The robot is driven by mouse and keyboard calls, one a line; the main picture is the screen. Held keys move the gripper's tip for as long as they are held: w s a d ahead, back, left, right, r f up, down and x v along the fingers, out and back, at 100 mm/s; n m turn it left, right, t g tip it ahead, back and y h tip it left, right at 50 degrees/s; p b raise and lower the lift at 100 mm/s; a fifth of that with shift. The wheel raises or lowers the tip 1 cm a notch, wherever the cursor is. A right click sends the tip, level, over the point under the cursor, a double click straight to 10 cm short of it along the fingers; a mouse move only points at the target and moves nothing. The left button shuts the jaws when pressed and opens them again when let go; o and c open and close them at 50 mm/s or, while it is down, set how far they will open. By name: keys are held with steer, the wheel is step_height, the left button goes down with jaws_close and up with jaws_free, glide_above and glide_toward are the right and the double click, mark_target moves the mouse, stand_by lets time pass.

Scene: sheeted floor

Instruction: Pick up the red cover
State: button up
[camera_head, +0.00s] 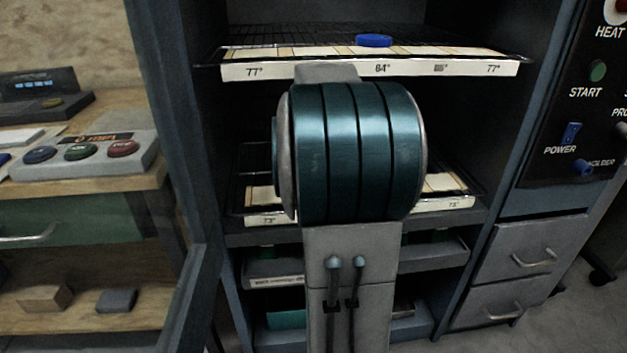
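I cannot make out a red cover in this view. The red things that show are a round red button (122,148) on a grey box at the left and part of a red knob (621,6) at the top right edge. A blue round piece (374,41) lies on the upper rack of the open cabinet. My arm's teal-banded joint and grey link fill the middle and hide much of the lower rack. My gripper is not in view.
The cabinet has an upper wire rack (285,34) with a labelled front strip and a lower rack (258,197). An open door (190,290) stands at its left. A wooden workbench (150,180) is at the left. A control panel (575,100) and drawers (520,250) are at the right.

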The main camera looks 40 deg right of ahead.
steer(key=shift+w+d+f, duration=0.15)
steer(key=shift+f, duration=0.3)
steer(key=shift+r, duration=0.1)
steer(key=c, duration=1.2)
